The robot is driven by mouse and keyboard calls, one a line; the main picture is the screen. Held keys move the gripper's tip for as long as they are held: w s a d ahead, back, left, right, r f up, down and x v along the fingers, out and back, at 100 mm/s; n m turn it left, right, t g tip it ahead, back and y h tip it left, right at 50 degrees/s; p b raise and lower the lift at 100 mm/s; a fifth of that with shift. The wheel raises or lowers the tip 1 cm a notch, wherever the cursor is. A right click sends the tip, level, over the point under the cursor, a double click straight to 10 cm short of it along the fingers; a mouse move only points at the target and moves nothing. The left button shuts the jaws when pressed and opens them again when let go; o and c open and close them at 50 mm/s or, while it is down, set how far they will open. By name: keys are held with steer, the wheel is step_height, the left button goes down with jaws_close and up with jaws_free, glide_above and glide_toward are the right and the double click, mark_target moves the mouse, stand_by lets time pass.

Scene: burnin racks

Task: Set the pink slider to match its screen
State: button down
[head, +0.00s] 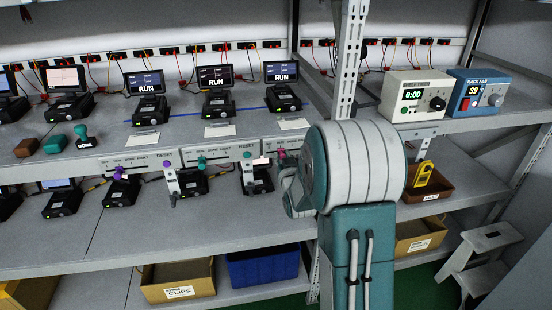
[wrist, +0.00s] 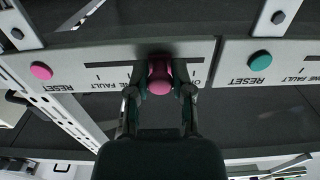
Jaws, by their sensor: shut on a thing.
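In the wrist view, which is upside down, the pink slider knob (wrist: 159,80) sits between the two fingers of my gripper (wrist: 159,92), which is shut on it. The white slider panel (wrist: 75,73) carries marks and lettering; "FAULT" reads to the left of the knob, and the fingers partly cover other labels. A pink RESET button (wrist: 41,70) sits at the panel's far left there. In the head view the pink knob (head: 281,153) shows beside my arm, which hides much of that panel. The screen (head: 281,72) above it reads RUN.
The neighbouring panels have a teal knob (head: 201,161) and a purple knob (head: 118,173). A teal RESET button (wrist: 260,60) is close by in the wrist view. A rack post (head: 350,60) stands behind my arm. A brown tray (head: 430,190) holds a yellow padlock-shaped thing.

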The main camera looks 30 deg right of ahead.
steer(key=shift+r, duration=0.1)
steer(key=shift+c, duration=2.4)
jaws_free()
steer(key=shift+w, duration=0.1)
steer(key=v, duration=1.2)
steer(key=shift+a, duration=0.1)
steer(key=s+a+r+n+g+y, duration=0.2)
steer(key=s+a+r+g+y, duration=0.15)
steer(key=s+a+g, duration=0.45)
steer(key=s+a+r+g, duration=0.1)
steer(key=s+a+g, duration=0.1)
steer(key=s+a, duration=0.2)
steer(key=s+a+r+n+g+y, duration=0.1)
steer(key=s+a, duration=0.4)
steer(key=s, duration=0.5)
steer(key=shift+r+g, duration=0.2)
steer(key=shift+g, duration=0.2)
